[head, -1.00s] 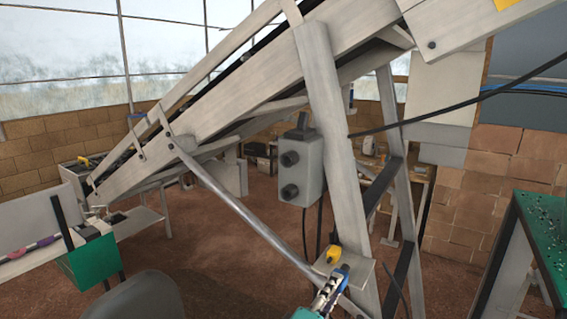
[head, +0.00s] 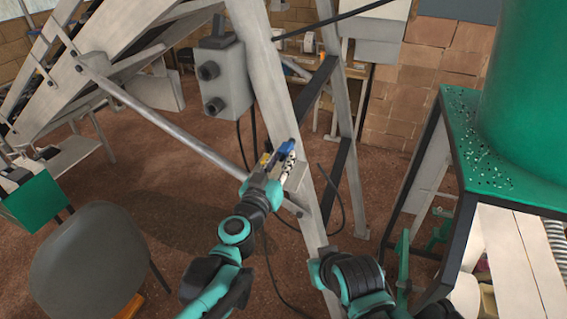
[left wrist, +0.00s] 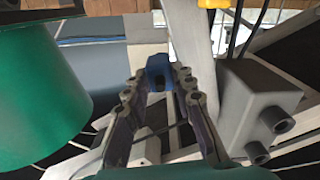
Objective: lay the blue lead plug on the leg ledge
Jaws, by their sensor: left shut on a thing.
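My left gripper (head: 283,158) is shut on the blue lead plug (head: 287,147) beside the conveyor leg. In the left wrist view the blue plug (left wrist: 159,70) sits between the tips of the two fingers (left wrist: 160,88). The leg ledge (head: 297,178) is a small grey plate on the leg, partly hidden behind the gripper. The plug is at or just above it; I cannot tell whether they touch. A yellow plug (head: 264,160) shows just left of the gripper, and at the top of the left wrist view (left wrist: 214,3). My right gripper is not visible.
A grey socket box (head: 222,77) is fixed to the leg (head: 262,65) above the ledge. A slanted brace (head: 165,125) runs to the leg from the left. Dark cables hang near the leg. A green-topped stand (head: 475,150) is at right and a grey chair (head: 90,260) at lower left.

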